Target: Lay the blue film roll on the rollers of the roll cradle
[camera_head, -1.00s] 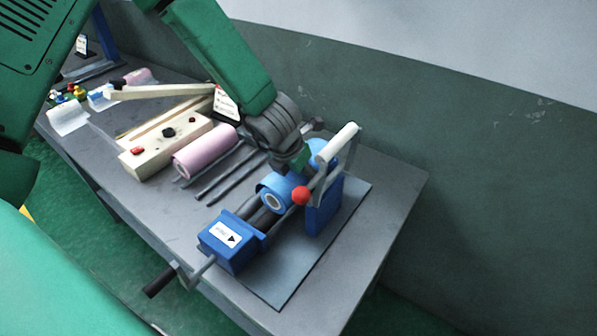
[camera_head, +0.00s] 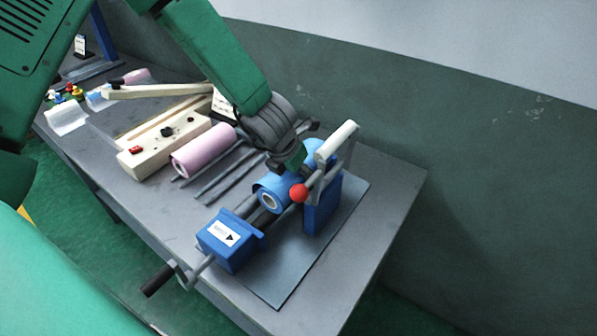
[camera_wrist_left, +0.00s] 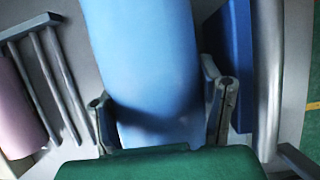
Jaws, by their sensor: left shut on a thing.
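The blue film roll (camera_head: 270,196) lies along the rollers of the roll cradle in the head view, with its near end showing a pale core. I cannot tell whether it rests on the rollers. The roll cradle has a blue end block (camera_head: 230,243), grey rollers (camera_head: 243,211) and a blue block (camera_head: 322,205) on the right. My left gripper (camera_head: 287,166) is above the roll and shut on it. In the left wrist view the roll (camera_wrist_left: 150,60) fills the middle, between the two fingers (camera_wrist_left: 163,118). My right gripper is not in view.
A red ball knob (camera_head: 299,193) and a white bar (camera_head: 337,141) stand beside the roll. A crank handle (camera_head: 158,280) sticks out at the table's front. A pink roll (camera_head: 204,151) lies on a rack to the left, beside a wooden block (camera_head: 150,158). The table's right end is clear.

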